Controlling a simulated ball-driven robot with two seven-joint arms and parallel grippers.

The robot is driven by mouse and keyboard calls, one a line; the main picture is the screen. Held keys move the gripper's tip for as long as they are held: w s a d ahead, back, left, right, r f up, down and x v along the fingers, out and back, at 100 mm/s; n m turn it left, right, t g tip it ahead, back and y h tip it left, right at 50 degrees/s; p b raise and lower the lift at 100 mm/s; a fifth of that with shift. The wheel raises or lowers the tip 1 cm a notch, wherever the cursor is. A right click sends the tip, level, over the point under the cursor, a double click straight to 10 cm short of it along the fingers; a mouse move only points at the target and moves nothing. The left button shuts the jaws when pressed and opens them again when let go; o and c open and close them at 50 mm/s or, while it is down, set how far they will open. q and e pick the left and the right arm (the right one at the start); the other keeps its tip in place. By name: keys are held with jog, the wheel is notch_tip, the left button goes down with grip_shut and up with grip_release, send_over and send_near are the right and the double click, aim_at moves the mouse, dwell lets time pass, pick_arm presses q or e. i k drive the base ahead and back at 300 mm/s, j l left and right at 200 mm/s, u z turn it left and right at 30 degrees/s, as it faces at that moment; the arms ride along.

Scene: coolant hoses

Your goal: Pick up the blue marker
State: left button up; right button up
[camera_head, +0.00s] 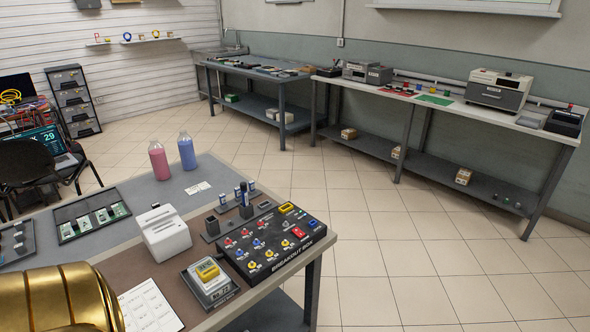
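A slim dark blue upright item (245,198), which looks like the blue marker, stands in a dark holder (229,230) on the near table. Small white-and-blue items (252,187) stand close behind it. The details are too small to tell for certain which one is the marker. Neither of my grippers is in view.
The near table (150,190) also holds a black breakout box (275,245), a white device (163,232), a meter with a yellow top (210,282), and pink (159,161) and blue bottles (187,152). Open tiled floor (400,260) lies to the right.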

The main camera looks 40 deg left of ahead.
aim_at(243, 184)
jog(key=i+u, duration=0.15)
jog(key=i, duration=0.3)
jog(key=i+l+u, duration=0.1)
jog(key=i, duration=0.4)
jog(key=i+l+u, duration=0.15)
jog(key=i, duration=0.3)
jog(key=i+l+u, duration=0.1)
jog(key=i, duration=0.35)
jog(key=l, duration=0.1)
